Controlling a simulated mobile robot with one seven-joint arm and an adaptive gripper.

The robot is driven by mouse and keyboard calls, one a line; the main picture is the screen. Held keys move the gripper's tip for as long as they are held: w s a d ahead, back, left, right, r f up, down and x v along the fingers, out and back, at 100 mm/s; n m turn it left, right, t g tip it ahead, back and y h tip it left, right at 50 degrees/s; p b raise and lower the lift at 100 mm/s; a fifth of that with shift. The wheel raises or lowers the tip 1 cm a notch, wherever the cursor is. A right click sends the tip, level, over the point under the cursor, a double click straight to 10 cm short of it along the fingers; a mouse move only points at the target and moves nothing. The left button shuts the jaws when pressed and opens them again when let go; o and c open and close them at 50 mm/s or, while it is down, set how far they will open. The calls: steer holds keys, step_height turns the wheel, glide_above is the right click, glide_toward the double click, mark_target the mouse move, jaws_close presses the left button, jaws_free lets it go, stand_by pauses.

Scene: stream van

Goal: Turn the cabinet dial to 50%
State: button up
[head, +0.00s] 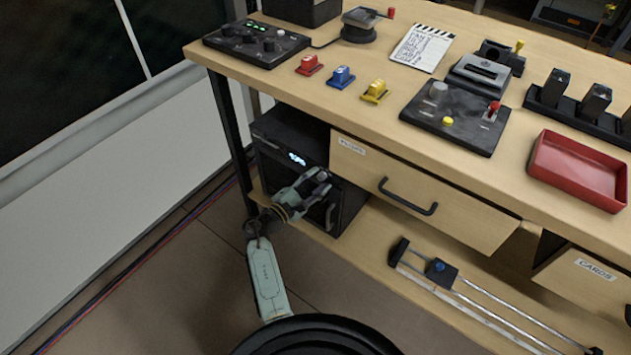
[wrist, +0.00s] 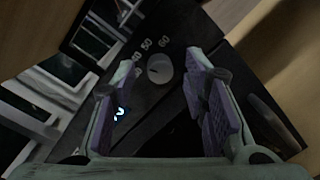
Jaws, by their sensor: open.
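The dark cabinet (head: 283,128) stands under the left end of the bench, with a lit display (head: 297,159) on its front. The cabinet dial (wrist: 160,68) is a round grey knob in the wrist view, with the printed marks 40, 50 and 60 beside it. Its pointer is too small to read. My gripper (head: 319,180) is open at the cabinet front. In the wrist view its two fingers stand on either side of the dial in the picture, with a visible gap; I cannot tell whether they reach its depth. The display (wrist: 120,113) is partly hidden by the left finger.
A dark handle (wrist: 272,120) is on the cabinet front near the right finger. A wooden drawer (head: 420,190) with a black handle is right of the cabinet. The bench top (head: 310,95) overhangs it. A slider rail (head: 480,300) lies on the lower shelf.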

jaws_close()
stand_by(0.4)
steer(key=shift+f+m+b, duration=0.1)
steer(key=shift+m+b, duration=0.2)
steer(key=m+b, duration=0.3)
steer(key=shift+f+b, duration=0.15)
steer(key=shift+b, duration=0.15)
steer(key=m+b, duration=0.4)
steer(key=shift+r+y, duration=0.2)
steer(key=shift+y, duration=0.1)
jaws_free()
steer(key=shift+r, duration=0.1)
